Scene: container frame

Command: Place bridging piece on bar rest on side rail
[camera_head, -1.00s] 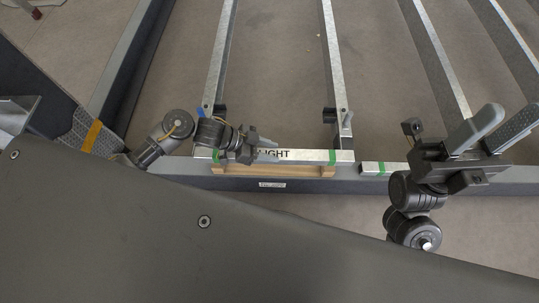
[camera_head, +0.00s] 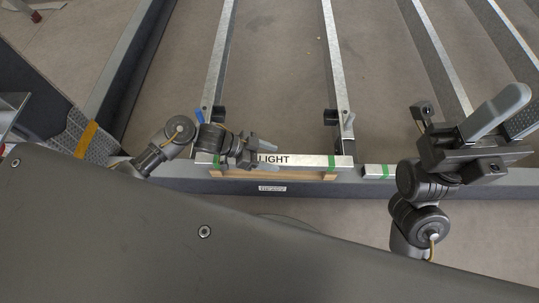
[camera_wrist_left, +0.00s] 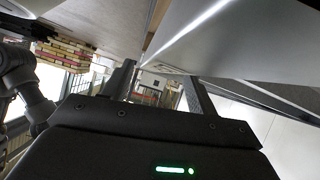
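The bridging piece (camera_head: 311,160) is a silver bar marked LIGHT with green tape near its ends. It lies level along the side rail (camera_head: 354,184), on a wooden bar rest (camera_head: 285,174) that shows below it. My left gripper (camera_head: 262,152) is at the bar's left part, just left of the lettering. Its fingers are apart, and they also show spread in the left wrist view (camera_wrist_left: 158,90) with nothing clearly between them. My right gripper (camera_head: 510,118) is raised at the right, empty, with its fingers apart.
Long metal crossbars (camera_head: 337,60) run away from the rail, with dark clamps at their near ends. A short silver piece with green tape (camera_head: 379,171) lies on the rail to the right. Bare floor (camera_head: 275,80) shows between the crossbars.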

